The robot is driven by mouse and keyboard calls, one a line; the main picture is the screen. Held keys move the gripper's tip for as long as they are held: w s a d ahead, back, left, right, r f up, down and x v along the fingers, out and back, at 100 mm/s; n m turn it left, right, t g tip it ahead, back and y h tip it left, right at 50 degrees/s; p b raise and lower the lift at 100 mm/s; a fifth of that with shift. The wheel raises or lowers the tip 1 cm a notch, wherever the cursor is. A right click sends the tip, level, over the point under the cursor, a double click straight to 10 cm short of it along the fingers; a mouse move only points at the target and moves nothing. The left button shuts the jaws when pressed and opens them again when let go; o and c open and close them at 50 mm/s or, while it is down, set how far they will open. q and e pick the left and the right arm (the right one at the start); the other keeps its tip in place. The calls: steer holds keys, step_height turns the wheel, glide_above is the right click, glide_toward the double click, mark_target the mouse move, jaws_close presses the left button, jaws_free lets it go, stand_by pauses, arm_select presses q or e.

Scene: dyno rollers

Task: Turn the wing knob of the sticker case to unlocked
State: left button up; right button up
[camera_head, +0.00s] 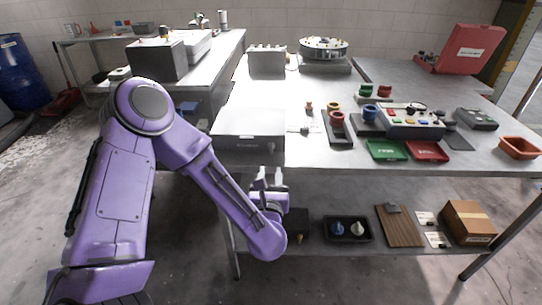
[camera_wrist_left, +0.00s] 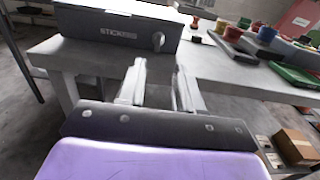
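The grey sticker case (camera_head: 248,124) sits closed at the front left of the table. Its front, with a white label, also shows in the left wrist view (camera_wrist_left: 90,27). The pale wing knob (camera_wrist_left: 158,40) is at the right of that front and looks roughly upright; its lock marks are too small to read. My right gripper is not in view.
Right of the case stand a small peg piece (camera_head: 308,106), a tray with coloured rollers (camera_head: 338,128), and green (camera_head: 387,150) and red (camera_head: 427,151) trays. A lower shelf holds a black tray (camera_head: 348,230) and a cardboard box (camera_head: 470,222). The table's front edge is close to my gripper.

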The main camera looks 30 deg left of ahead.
mark_target(271, 150)
arm_select(q)
steer(key=p+x, duration=0.2)
steer(key=x, duration=0.8)
steer(key=shift+a, duration=0.25)
jaws_close()
